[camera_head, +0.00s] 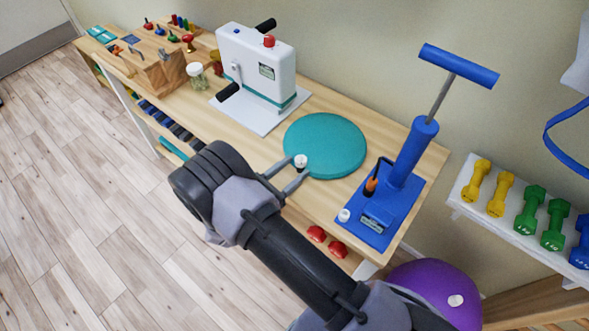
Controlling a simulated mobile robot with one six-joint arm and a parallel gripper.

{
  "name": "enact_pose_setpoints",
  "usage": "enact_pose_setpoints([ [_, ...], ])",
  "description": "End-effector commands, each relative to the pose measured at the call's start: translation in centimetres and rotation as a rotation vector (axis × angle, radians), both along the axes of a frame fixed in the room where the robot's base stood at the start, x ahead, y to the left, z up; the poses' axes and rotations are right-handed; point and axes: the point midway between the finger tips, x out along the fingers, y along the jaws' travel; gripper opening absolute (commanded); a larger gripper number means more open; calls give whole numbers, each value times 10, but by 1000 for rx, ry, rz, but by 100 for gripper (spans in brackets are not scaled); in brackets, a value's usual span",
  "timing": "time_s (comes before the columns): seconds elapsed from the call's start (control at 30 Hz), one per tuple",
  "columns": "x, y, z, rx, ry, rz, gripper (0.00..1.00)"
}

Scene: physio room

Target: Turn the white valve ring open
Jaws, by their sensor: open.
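A small white valve ring (301,160) with a dark centre sits at the near left edge of the round teal cushion (330,140), which lies on the wooden bench. The ring's near lower side is partly hard to make out between the fingertips.
A blue hand pump (404,165) stands right of the cushion, with a small white knob (344,215) on its base. A white crank machine (256,70) is behind left. A dumbbell shelf (510,215) and a purple ball (440,285) are at right.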

Motion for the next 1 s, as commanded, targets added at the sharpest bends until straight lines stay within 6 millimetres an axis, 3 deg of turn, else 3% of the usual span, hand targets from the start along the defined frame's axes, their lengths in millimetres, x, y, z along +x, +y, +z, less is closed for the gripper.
enact_pose_setpoints([
  [0.37, 7, -7, 0, 0, 0, 0, 52],
  [0.63, 7, -7, 0, 0, 0, 0, 1],
  [0.77, 6, -7, 2, -2, 1, 13, 0],
  [1.0, 3, -13, 4, -4, 1, 242, 0],
])
